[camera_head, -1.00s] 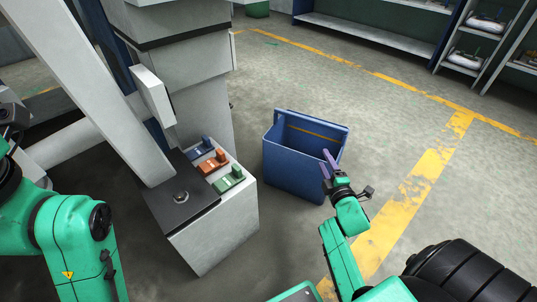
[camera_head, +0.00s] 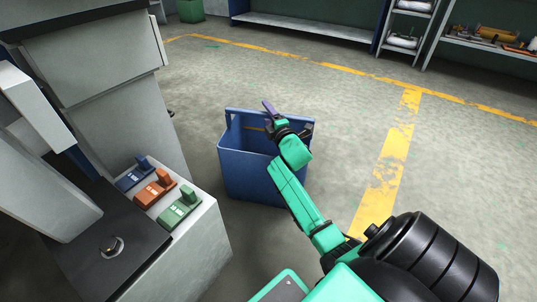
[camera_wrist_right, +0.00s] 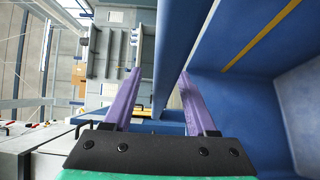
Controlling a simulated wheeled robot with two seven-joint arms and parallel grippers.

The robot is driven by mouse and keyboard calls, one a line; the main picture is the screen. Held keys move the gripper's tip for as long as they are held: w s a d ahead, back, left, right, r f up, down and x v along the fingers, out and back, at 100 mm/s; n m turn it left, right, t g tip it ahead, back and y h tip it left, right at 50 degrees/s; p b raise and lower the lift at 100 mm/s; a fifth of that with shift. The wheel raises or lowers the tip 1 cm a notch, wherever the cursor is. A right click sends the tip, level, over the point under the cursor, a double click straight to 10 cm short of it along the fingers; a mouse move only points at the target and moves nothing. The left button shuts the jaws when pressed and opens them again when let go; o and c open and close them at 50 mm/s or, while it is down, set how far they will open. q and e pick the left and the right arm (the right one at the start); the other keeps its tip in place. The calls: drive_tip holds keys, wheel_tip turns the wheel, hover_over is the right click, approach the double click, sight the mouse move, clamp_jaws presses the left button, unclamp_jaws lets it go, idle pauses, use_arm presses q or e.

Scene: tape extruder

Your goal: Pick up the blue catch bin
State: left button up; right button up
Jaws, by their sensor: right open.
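The blue catch bin (camera_head: 245,175) stands upright on the floor, open at the top, with a raised handle bar along its far side. My right gripper (camera_head: 268,108) is above the bin by that bar, and my forearm hides part of the bin's right side. In the right wrist view the two purple fingers of the gripper (camera_wrist_right: 159,73) are apart, with a blue edge of the bin (camera_wrist_right: 178,45) running between them. I cannot tell whether either finger touches it. The bin's inside and a yellow stripe show at the right there. My left gripper is out of view.
The grey machine (camera_head: 120,110) stands to the left of the bin, with a control box (camera_head: 200,250) carrying blue, orange and green switches close by. Shelves (camera_head: 320,30) line the back. The floor behind and right of the bin is clear, with yellow lines (camera_head: 395,150).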

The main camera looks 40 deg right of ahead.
drive_tip(key=shift+x, duration=0.95)
drive_tip(key=shift+c, duration=0.6)
clamp_jaws()
drive_tip(key=shift+f, duration=0.1)
drive_tip(key=shift+r, duration=0.25)
